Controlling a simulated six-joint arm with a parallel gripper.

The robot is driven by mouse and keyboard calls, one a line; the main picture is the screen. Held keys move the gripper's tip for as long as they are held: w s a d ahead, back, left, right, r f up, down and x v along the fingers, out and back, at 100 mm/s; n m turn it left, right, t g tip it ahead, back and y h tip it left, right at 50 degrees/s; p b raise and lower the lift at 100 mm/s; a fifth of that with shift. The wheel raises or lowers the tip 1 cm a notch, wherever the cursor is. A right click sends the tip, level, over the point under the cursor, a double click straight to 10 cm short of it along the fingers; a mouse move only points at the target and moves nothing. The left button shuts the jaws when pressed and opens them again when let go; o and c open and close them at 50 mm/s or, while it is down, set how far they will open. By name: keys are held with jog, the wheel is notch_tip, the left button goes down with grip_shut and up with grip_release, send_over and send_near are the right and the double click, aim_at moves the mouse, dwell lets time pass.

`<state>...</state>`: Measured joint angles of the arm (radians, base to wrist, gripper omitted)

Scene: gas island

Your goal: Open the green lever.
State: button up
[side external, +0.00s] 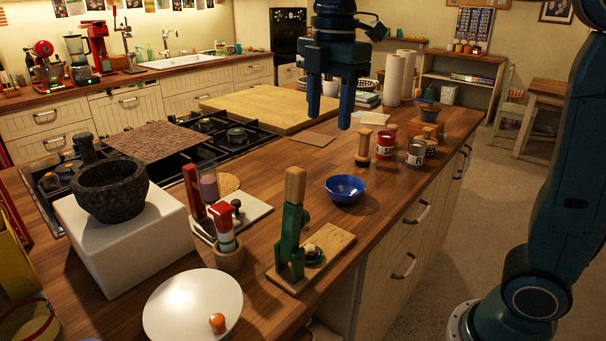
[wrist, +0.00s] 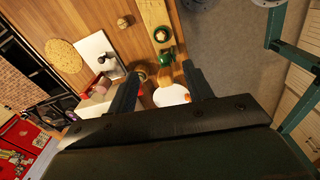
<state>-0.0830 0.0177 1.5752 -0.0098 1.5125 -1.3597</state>
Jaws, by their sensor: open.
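The green lever (side external: 292,228) stands upright on a small wooden board (side external: 338,238) near the counter's front edge, with a pale wooden handle (side external: 295,185) on top. A small round piece sits at its foot on the board. In the wrist view the green lever (wrist: 166,56) shows near the fingertips, with its board (wrist: 153,13) above it in the picture. My gripper (side external: 329,122) is open and empty, pointing down over the counter, above and behind the lever and apart from it. Its two fingers also show in the wrist view (wrist: 163,69).
A blue bowl (side external: 345,189) stands behind the lever to the right. A white plate (side external: 190,306) lies in front on the left. A red-and-green bottle (side external: 224,228) and a stone mortar (side external: 110,190) on a white block stand to the left. Cans (side external: 386,145) stand farther back.

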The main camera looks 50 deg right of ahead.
jog(key=s+d+f+m+t, duration=0.1)
jog(key=s+f+m+t, duration=0.1)
jog(key=s+f+m, duration=0.3)
jog(key=s+d+f+m+t, duration=0.2)
jog(key=s+f+m, duration=0.3)
jog(key=s+m, duration=0.6)
jog(key=shift+s+f+m+t, duration=0.2)
jog(key=shift+s+m+t, duration=0.1)
jog(key=shift+s+t, duration=0.4)
jog(key=shift+s, duration=0.1)
